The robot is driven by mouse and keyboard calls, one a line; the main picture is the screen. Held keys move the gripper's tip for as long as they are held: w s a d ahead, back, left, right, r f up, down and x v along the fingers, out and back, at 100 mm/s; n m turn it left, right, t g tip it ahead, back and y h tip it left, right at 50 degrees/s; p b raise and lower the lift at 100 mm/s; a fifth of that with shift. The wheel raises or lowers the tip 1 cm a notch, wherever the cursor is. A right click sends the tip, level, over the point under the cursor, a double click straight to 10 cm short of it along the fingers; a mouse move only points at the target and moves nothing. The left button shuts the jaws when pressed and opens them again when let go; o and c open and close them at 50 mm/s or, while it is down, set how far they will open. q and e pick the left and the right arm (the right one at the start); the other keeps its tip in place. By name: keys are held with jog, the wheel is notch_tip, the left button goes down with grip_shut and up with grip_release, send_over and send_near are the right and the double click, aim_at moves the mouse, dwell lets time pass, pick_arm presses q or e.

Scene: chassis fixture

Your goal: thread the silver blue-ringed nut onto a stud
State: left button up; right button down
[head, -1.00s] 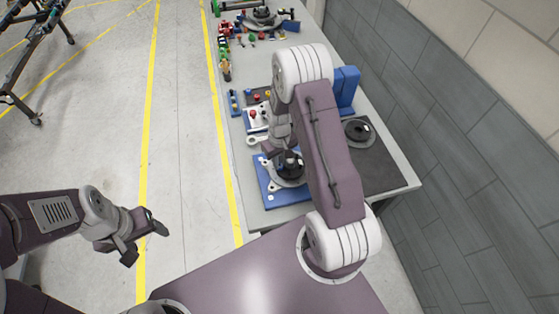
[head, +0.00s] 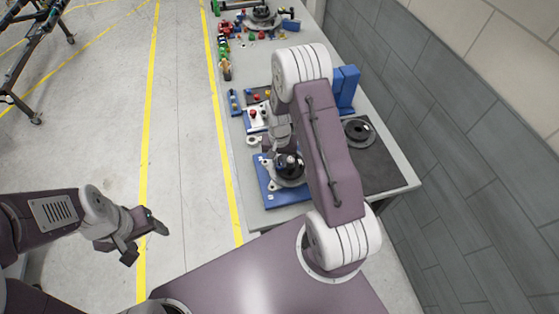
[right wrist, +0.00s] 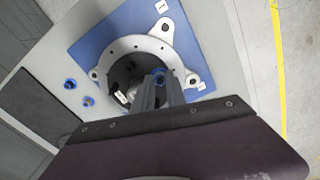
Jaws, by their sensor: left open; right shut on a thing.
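The blue fixture plate (head: 268,192) lies on the near end of the bench and carries a grey flange with a dark hub (head: 290,163). In the right wrist view the grey flange (right wrist: 191,55) has lugs and a dark central recess. My right gripper (right wrist: 160,80) is shut on the silver blue-ringed nut (right wrist: 161,77), of which a little blue shows between the fingertips. The fingers reach over the flange's inner area and hide part of it. Whether the nut touches a stud cannot be told. My left gripper (head: 142,234) is open and empty, off the bench.
Two small blue-ringed pieces (right wrist: 70,83) sit beside the plate. A dark mat (head: 372,170) with a black-centred disc (head: 358,132) lies to the right. Blue blocks (head: 346,88) and small coloured parts stand farther back. The wall borders the bench on the right.

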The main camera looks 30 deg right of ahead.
jog(key=shift+s+f+m, duration=0.1)
jog(key=shift+m, duration=2)
jog(key=c, duration=1.3)
grip_release()
jog(key=shift+r+p, duration=0.3)
notch_tip(320, 180, up, 8)
jog(key=p, duration=0.6)
jog(key=shift+f, duration=0.25)
